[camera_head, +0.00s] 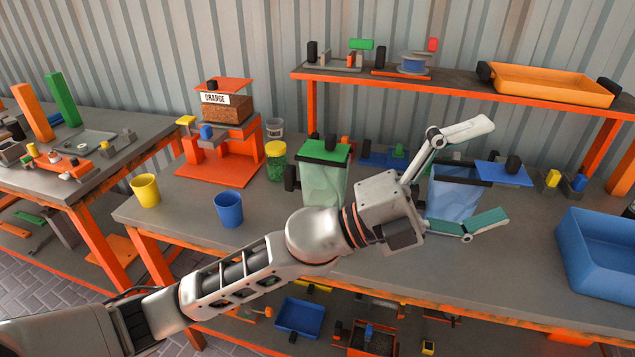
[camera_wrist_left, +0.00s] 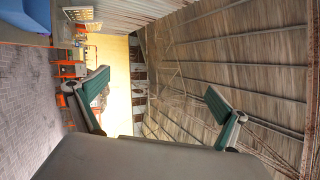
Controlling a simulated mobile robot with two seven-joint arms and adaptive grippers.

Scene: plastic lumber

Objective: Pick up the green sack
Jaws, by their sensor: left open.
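The green sack (camera_head: 321,185) is a pale, translucent green bag hanging upright in a black frame with a green top (camera_head: 323,152), on the middle bench. My left forearm and wrist cover its lower right side. My left gripper (camera_head: 500,170) is to the right of the green sack, with its two fingers spread wide and nothing between them that I can see held. It is in front of the blue sack (camera_head: 455,197); I cannot tell whether they touch. My right gripper is not in view.
A yellow cup (camera_head: 146,190), a blue cup (camera_head: 229,208) and a green jar with yellow lid (camera_head: 276,161) stand left of the green sack. A blue bin (camera_head: 602,255) is at the right. A raised shelf (camera_head: 440,92) runs behind.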

